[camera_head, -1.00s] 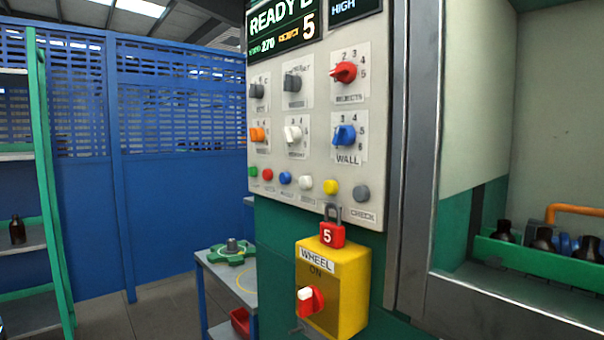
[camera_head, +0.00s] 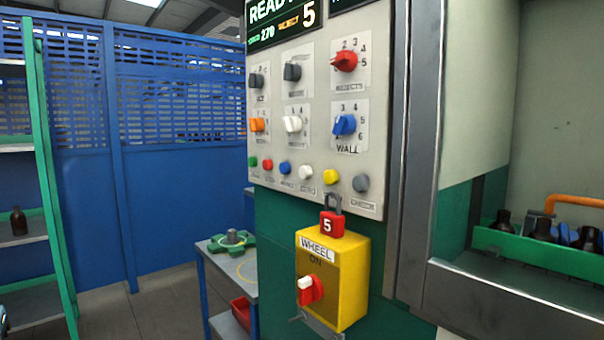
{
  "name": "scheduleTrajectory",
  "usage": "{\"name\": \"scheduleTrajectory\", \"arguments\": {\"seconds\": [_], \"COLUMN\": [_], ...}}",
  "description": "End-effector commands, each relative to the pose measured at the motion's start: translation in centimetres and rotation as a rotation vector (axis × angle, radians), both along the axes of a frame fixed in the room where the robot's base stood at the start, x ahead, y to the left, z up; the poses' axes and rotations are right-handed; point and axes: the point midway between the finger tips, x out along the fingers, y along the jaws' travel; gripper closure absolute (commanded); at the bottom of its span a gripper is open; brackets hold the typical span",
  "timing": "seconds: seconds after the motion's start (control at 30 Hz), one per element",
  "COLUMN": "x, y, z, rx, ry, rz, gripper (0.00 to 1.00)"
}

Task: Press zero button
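The control panel (camera_head: 318,110) fills the middle of the view. Along its lower edge runs a row of push buttons: green (camera_head: 252,161), red (camera_head: 267,165), blue (camera_head: 285,168), white (camera_head: 305,172), yellow (camera_head: 331,177) and grey (camera_head: 361,183). Small labels sit below them. The one under the white button seems to read ZERO, but it is tiny. Nothing touches or covers the buttons. My gripper is not in view.
Below the buttons, a yellow WHEEL switch box (camera_head: 352,275) with a red padlock (camera_head: 331,224) sticks out. A green rack of dark bottles (camera_head: 560,258) is at right. A small table (camera_head: 222,270) stands left of the panel, with open floor beyond.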

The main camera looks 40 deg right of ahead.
Motion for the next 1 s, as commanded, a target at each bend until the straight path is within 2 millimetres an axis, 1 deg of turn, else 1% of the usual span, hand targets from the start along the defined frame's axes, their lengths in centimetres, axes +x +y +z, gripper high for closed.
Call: {"name": "scheduleTrajectory", "arguments": {"seconds": [0.03,0.2,0.23,1.0], "x": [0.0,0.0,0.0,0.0], "y": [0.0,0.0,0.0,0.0], "z": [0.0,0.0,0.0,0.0], "rx": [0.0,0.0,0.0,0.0], "ry": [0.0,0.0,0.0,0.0], "rz": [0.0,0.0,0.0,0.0], "gripper": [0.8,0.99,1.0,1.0]}}
